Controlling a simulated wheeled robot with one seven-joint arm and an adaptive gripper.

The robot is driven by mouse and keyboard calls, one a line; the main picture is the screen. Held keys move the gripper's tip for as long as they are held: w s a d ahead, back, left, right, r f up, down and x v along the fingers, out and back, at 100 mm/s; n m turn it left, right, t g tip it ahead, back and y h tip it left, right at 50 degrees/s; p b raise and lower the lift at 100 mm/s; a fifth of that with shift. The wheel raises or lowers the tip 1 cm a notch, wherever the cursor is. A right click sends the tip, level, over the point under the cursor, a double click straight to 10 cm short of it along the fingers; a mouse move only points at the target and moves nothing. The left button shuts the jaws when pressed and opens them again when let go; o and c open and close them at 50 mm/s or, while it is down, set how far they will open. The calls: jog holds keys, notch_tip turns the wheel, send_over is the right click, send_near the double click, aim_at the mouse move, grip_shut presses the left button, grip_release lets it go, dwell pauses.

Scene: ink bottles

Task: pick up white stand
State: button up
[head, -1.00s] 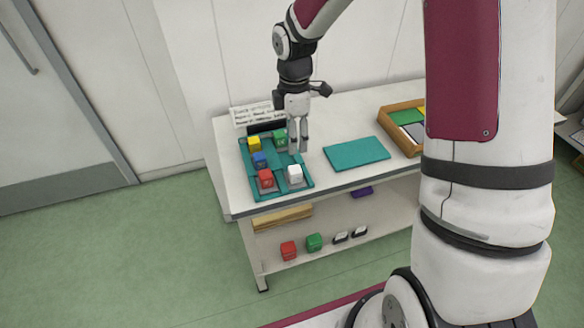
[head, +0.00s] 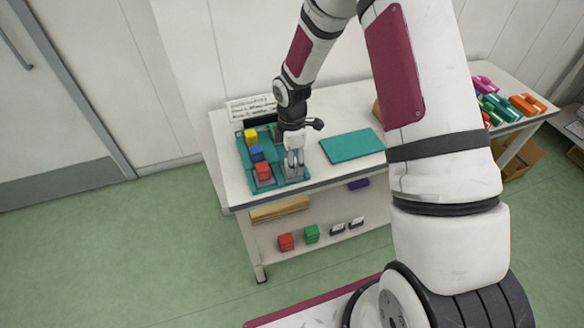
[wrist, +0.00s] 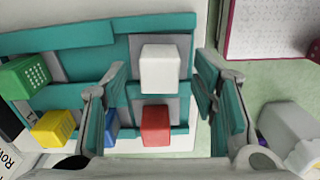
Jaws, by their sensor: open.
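The white stand looks like a small white block (wrist: 160,68) on a grey pad in the teal tray (wrist: 60,40). In the wrist view it lies between the two fingers of my gripper (wrist: 160,80), with a gap on each side. In the head view my gripper (head: 295,160) is low over the tray's front right pad and hides the white block there. The fingers are open and hold nothing. I cannot tell whether the fingertips are down beside the block or still above it.
A red block (wrist: 156,125) sits close by on the neighbouring pad. Blue (wrist: 111,125), yellow (wrist: 53,128) and green (wrist: 25,75) blocks share the tray. A flat teal mat (head: 352,146) lies bare to the right. Red and green blocks stand on the lower shelf (head: 345,205).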

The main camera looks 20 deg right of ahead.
jog(key=shift+f, duration=0.85)
jog(key=shift+c, duration=0.3)
jog(key=c, duration=1.2)
jog(key=shift+r, duration=0.1)
